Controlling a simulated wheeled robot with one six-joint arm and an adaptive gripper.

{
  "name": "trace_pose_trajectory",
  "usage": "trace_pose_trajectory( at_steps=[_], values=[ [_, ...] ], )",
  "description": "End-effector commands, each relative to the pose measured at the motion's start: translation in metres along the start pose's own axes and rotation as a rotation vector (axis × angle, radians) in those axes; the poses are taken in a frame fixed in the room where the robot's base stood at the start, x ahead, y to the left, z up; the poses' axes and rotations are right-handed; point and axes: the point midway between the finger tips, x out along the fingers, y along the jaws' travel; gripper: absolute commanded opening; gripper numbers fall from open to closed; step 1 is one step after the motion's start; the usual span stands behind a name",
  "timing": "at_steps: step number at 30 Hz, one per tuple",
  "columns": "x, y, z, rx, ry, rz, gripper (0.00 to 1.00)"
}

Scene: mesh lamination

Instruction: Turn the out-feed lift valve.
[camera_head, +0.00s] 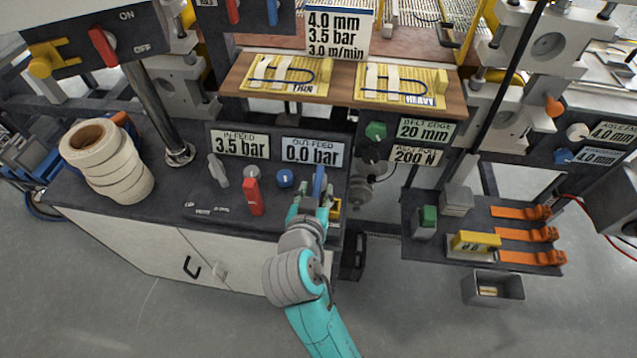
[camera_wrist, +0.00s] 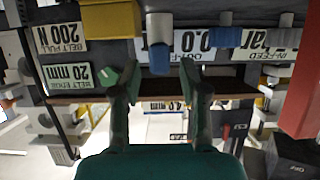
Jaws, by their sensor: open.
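The out-feed lift valve appears to be the upright blue lever (camera_head: 319,181) below the "OUT-FEED 0.0 bar" sign (camera_head: 312,151), on the dark cabinet top. In the wrist view, which is upside down, the blue lever (camera_wrist: 159,57) hangs from a grey round body. My gripper (camera_head: 316,203) is just in front of the lever and partly hides its base. In the wrist view my gripper (camera_wrist: 162,72) is open, with the blue lever between or just beyond its fingertips. I cannot tell whether they touch.
A round blue knob (camera_head: 285,178) stands close left of the lever. Further left are a red lever (camera_head: 252,197) and a grey lever (camera_head: 217,170) by the "IN-FEED 3.5 bar" sign (camera_head: 240,144). A green knob (camera_head: 376,131) is at upper right. White rolls (camera_head: 110,165) stand at far left.

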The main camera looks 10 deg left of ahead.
Motion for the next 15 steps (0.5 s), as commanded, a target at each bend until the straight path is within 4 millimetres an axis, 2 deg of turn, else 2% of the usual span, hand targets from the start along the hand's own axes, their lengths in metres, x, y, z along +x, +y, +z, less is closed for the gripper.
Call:
trace_pose_trajectory(
  at_steps=[6,15],
  values=[
    [0.026,0.0,0.0,0.0,0.0,0.001,0.44],
    [0.034,0.0,0.0,0.0,0.0,0.0,0.44]
  ],
)
